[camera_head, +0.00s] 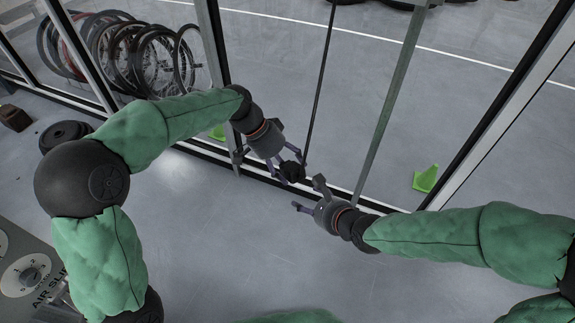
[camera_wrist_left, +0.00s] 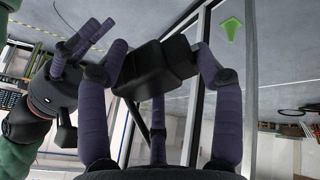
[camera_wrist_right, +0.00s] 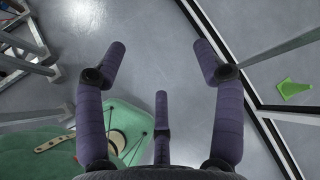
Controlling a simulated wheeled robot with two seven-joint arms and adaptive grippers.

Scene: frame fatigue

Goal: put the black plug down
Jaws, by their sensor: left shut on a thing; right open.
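The black plug (camera_head: 292,171) is a dark, blocky piece held at the fingertips of my left gripper (camera_head: 284,165), in front of the framed glass wall. In the left wrist view the plug (camera_wrist_left: 158,68) sits between the purple fingers, which are closed on it. My right gripper (camera_head: 308,196) is close by, below and to the right of the plug, apart from it. The right wrist view shows its fingers (camera_wrist_right: 160,75) spread wide with nothing between them. The right gripper also shows at the left of the left wrist view (camera_wrist_left: 62,80).
Metal frame posts (camera_head: 392,100) and a low rail (camera_head: 385,207) run just beyond the grippers. Bicycle wheels (camera_head: 130,50) stand at the upper left. A grey panel with a dial (camera_head: 25,275) is at the lower left. The floor (camera_head: 220,240) in front is clear.

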